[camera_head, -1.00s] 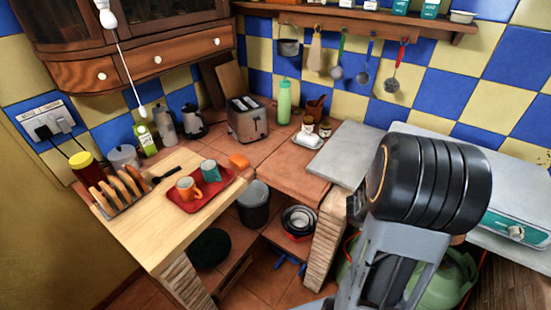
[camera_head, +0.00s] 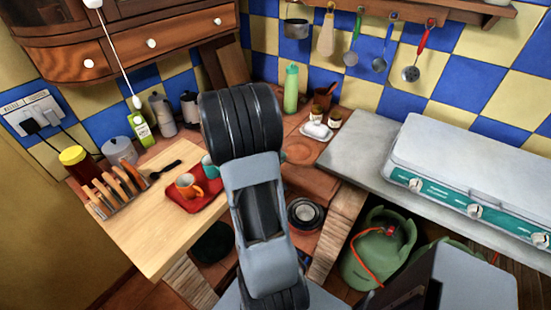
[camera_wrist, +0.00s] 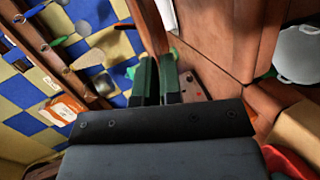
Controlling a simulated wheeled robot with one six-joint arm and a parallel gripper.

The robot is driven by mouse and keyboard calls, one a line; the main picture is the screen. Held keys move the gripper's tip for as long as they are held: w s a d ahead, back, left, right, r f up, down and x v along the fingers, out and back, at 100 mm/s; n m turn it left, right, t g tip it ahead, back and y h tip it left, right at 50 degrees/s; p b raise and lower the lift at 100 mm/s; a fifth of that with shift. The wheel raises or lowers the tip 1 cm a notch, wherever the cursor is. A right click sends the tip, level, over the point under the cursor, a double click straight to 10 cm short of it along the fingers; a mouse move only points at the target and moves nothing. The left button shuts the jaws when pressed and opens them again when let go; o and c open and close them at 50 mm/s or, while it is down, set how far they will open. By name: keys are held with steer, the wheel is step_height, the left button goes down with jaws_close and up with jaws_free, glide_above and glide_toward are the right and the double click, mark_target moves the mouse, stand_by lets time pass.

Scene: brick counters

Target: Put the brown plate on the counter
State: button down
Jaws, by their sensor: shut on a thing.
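My gripper (camera_wrist: 158,65) shows in the wrist view as two dark green fingers close together. A brown strip (camera_wrist: 149,25) runs up from between them; it looks like the brown plate seen nearly edge-on, held in the fingers, though its full outline does not show. In the head view my own arm stands in front of my gripper, and I cannot make out the plate there. The brown tiled counter (camera_head: 318,183) lies behind and to the right of my arm.
A toast rack (camera_head: 118,190) stands left. A white dish (camera_head: 317,131), small jars and a green bottle (camera_head: 291,88) occupy the counter's back. A stove (camera_head: 470,170) stands right.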

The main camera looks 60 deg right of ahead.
steer(key=w+d+f, duration=0.1)
steer(key=d+f, duration=0.1)
steer(key=w+d+f, duration=0.2)
steer(key=d+f, duration=0.1)
steer(key=w+d+f, duration=0.2)
steer(key=d, duration=0.1)
steer(key=shift+d+f, duration=0.2)
steer(key=shift+f, duration=0.15)
steer(key=shift+d+f, duration=0.1)
steer(key=shift+f, duration=0.1)
steer(key=shift+d+f, duration=0.15)
steer(key=shift+f, duration=1.5)
steer(key=c, duration=1.6)
jaws_free()
steer(key=shift+o, duration=0.2)
steer(key=v, duration=1.2)
